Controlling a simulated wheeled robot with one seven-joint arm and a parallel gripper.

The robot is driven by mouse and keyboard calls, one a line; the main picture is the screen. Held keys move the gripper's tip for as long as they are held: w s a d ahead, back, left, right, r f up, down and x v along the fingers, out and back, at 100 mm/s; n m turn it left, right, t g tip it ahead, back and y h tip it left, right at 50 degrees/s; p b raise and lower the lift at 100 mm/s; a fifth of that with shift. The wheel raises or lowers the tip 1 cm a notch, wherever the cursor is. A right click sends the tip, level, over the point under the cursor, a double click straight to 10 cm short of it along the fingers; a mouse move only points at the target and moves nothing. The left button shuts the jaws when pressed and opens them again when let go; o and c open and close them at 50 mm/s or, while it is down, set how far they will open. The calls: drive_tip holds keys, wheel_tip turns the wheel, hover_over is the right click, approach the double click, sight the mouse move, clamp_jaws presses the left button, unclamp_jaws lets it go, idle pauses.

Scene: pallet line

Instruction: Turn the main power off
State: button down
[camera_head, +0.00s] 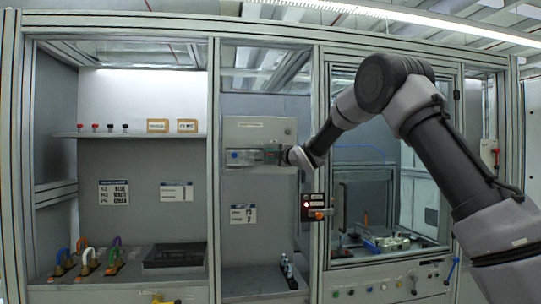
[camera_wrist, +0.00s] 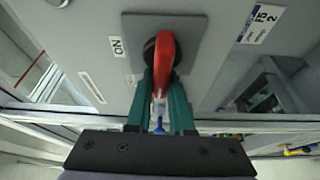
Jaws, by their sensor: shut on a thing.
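The red switch handle (camera_wrist: 165,52) is in the wrist view, on a square grey plate (camera_wrist: 191,30) with an ON label (camera_wrist: 117,47) beside it. My gripper (camera_wrist: 163,88) has its green fingers on either side of the handle's near end and is shut on it. In the head view, my gripper (camera_head: 270,155) is at the front of a grey wall box (camera_head: 258,131). There the gripper and wrist hide the handle. The handle's tip between the fingers is partly hidden.
A small black panel with a lit red lamp (camera_head: 306,205) is on the post right of the box. A shelf (camera_head: 140,135) is at left. Several coloured handles stand on the left bench (camera_head: 130,285). A frame post (camera_head: 319,120) stands close to my arm.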

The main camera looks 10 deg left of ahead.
drive_tip(key=shift+w+d+f+n+h, duration=0.2)
drive_tip(key=shift+d+f+n+h, duration=0.1)
drive_tip(key=shift+d+f+n, duration=0.1)
drive_tip(key=c, duration=0.8)
unclamp_jaws()
drive_tip(key=shift+r, duration=0.15)
drive_tip(key=shift+s+a+r, duration=0.1)
drive_tip(key=shift+a+r, duration=0.05)
drive_tip(key=shift+a, duration=0.05)
drive_tip(key=v, duration=1)
drive_tip(key=shift+s+d, duration=0.25)
drive_tip(key=shift+d, duration=0.1)
